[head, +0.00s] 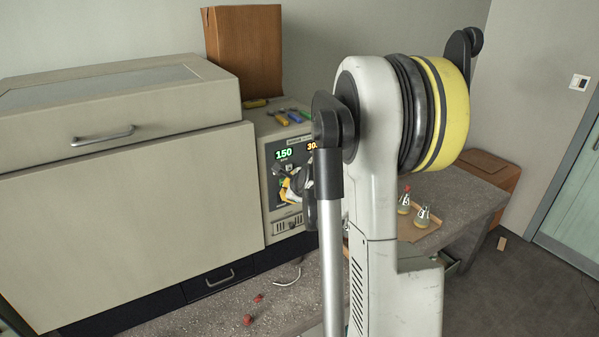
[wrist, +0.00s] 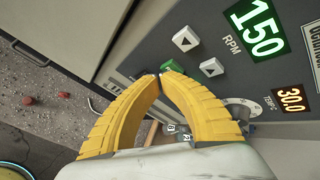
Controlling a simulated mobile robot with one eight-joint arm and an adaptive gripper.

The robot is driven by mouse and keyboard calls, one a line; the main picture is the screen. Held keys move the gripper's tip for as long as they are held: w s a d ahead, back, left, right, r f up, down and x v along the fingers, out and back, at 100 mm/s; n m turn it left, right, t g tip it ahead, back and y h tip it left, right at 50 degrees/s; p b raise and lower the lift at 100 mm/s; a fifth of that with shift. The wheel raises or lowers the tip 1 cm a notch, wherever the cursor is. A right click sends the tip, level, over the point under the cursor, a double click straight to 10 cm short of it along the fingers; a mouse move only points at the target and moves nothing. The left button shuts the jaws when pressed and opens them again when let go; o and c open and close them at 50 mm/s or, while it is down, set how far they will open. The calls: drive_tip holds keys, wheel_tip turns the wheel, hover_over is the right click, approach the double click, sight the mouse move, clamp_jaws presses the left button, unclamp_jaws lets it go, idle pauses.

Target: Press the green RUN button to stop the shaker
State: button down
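The shaker (head: 130,210) is a large beige cabinet with a closed lid, at the left of the head view. Its dark control panel (head: 275,192) shows lit digits, also in the wrist view (wrist: 205,20); there they read 150 RPM in green and 30.0 in orange. The green button (wrist: 172,67) sits low on the panel beside two white arrow buttons. My gripper's yellow fingers (wrist: 160,75) converge with tips together, empty, right at the green button and covering part of it. I cannot tell whether they touch it. In the head view my gripper (head: 292,190) is partly hidden by my arm.
A cardboard box (head: 243,50) and several coloured tools (head: 290,117) are on top of the shaker. Small red items (head: 248,319) lie on the bench below. Flasks (head: 422,217) stand in a tray on the right. A dial (wrist: 240,108) is near the right finger.

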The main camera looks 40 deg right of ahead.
idle(0.4)
drive_tip(key=shift+s+a, duration=0.1)
drive_tip(key=shift+s, duration=0.35)
drive_tip(key=s, duration=0.3)
drive_tip(key=s+a, duration=0.1)
drive_tip(key=s, duration=0.1)
drive_tip(key=shift+s+a, duration=0.2)
drive_tip(key=shift+s, duration=0.2)
idle(0.6)
